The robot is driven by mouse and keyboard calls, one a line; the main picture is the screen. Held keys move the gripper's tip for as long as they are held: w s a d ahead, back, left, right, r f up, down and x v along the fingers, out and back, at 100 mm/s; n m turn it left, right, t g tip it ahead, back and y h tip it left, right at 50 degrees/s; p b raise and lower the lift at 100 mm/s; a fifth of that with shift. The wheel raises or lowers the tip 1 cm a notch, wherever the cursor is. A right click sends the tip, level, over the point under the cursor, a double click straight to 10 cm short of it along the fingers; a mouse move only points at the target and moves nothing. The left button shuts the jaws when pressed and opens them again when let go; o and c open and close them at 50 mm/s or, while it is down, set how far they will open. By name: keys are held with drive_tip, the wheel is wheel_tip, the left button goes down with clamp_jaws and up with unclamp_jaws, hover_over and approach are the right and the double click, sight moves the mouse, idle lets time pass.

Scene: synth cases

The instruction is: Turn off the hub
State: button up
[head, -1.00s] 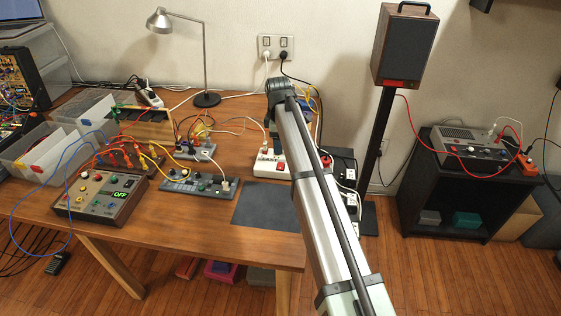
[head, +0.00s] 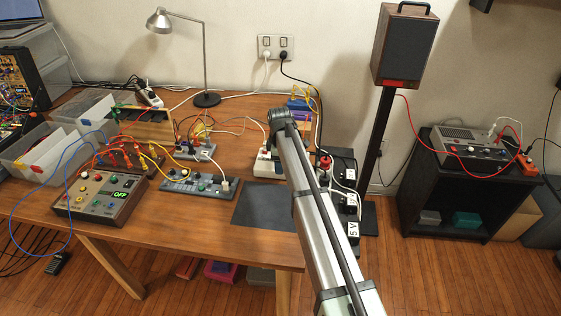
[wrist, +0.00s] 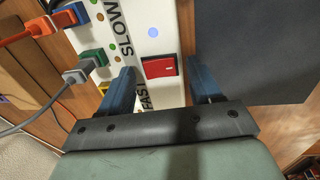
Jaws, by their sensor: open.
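The hub (wrist: 172,20) is a white strip marked SLOW and FAST, with coloured plugs along its left side in the wrist view. A red rocker switch (wrist: 160,66) is on its face, and a small pale-blue light (wrist: 153,32) glows above the switch. My gripper (wrist: 162,80) is open and empty. Its two blue fingers stand apart on either side of the switch, close to the hub; contact cannot be told. In the head view, part of the hub (head: 266,165) shows left of my arm, which hides its switch.
A dark mat (head: 262,208) lies in front of the hub. A grey board with knobs (head: 198,187) and a control box reading OFF (head: 100,195) are to the left, with loose cables. Labelled black boxes (head: 345,175) stand right of my arm.

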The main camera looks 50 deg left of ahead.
drive_tip(key=c, duration=1)
drive_tip(key=shift+w+a+g+h, duration=0.2)
drive_tip(key=shift+a+g+h, duration=0.05)
drive_tip(key=shift+g+h, duration=0.05)
drive_tip(key=shift+c, duration=0.2)
drive_tip(key=shift+d+g+h, duration=0.1)
drive_tip(key=shift+g+h, duration=0.2)
drive_tip(key=o, duration=1)
drive_tip(key=shift+o, duration=0.2)
drive_tip(key=shift+r, duration=0.1)
